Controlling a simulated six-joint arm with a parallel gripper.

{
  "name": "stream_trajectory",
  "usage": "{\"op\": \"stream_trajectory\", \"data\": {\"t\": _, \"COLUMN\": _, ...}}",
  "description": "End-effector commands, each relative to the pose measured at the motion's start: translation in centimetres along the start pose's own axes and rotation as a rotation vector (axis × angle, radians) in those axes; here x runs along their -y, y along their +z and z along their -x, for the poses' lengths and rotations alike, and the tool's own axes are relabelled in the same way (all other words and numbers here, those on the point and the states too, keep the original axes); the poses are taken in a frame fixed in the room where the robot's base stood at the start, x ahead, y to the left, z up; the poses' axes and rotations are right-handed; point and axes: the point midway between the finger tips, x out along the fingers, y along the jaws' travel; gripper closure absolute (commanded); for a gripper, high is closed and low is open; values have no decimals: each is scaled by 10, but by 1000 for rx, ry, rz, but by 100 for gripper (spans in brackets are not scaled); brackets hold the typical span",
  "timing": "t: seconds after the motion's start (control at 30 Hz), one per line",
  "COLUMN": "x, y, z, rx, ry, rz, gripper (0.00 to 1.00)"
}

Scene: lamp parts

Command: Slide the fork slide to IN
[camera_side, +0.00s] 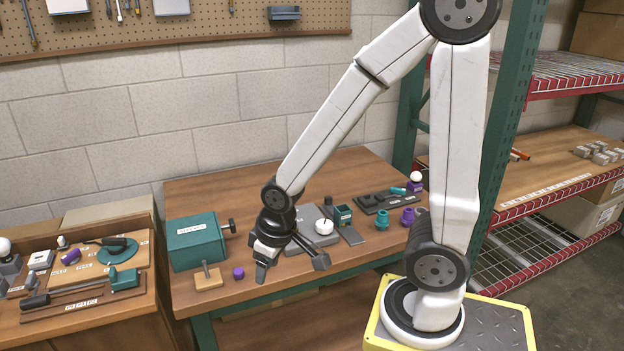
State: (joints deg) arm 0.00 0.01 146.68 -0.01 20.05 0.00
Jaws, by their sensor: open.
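My gripper (291,265) hangs over the front of the middle bench with its two fingers spread wide and nothing between them. Just behind it is a grey fixture (305,241) with a white round part (324,227), a teal block (343,214) and a grey strip (351,236) running toward the front right. My gripper partly covers this fixture. I cannot tell for sure which part is the fork slide, and no IN mark is readable.
A teal box with a crank (197,241), a wooden block with a peg (208,276) and a purple cylinder (238,272) stand to the left. Teal (382,220) and purple (407,216) pieces and a dark tray (373,203) are at the right. The bench's back left is clear.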

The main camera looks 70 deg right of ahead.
Motion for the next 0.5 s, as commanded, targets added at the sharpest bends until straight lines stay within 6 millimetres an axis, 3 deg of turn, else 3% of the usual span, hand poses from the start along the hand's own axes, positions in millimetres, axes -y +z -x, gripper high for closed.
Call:
{"op": "stream_trajectory", "data": {"t": 0.03, "x": 0, "y": 0, "z": 0, "rx": 0, "ry": 0, "rz": 0, "gripper": 41}}
{"op": "stream_trajectory", "data": {"t": 0.1, "x": 0, "y": 0, "z": 0, "rx": 0, "ry": 0, "rz": -1, "gripper": 24}}
{"op": "stream_trajectory", "data": {"t": 0.27, "x": -5, "y": -8, "z": -1, "rx": -4, "ry": 5, "rz": -20, "gripper": 24}}
{"op": "stream_trajectory", "data": {"t": 0.5, "x": -40, "y": -49, "z": -11, "rx": -24, "ry": 33, "rz": -126, "gripper": 24}}
